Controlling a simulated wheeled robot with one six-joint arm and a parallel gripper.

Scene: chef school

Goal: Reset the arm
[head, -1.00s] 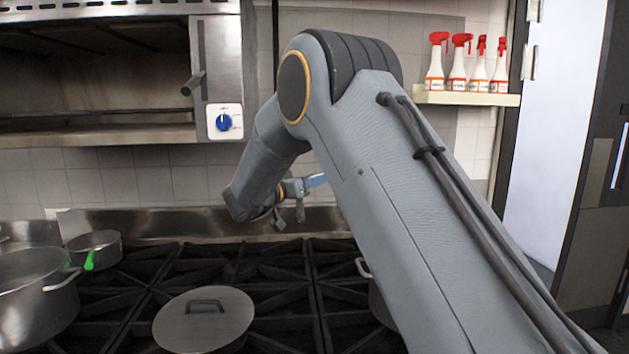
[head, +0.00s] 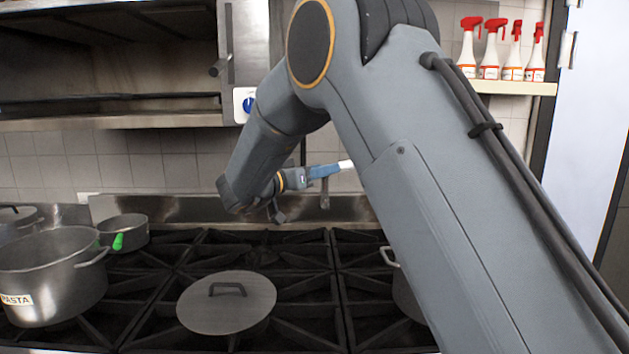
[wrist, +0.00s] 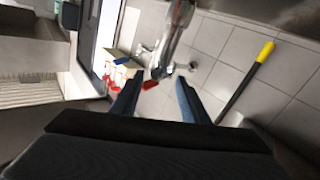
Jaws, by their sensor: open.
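My arm (head: 400,170) rises from the lower right of the head view, bends at the elbow near the top, and reaches down over the stove.
An oven (head: 110,70) overhangs at upper left. Spray bottles (head: 500,50) stand on a shelf. The wrist view shows a tap (wrist: 172,40).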

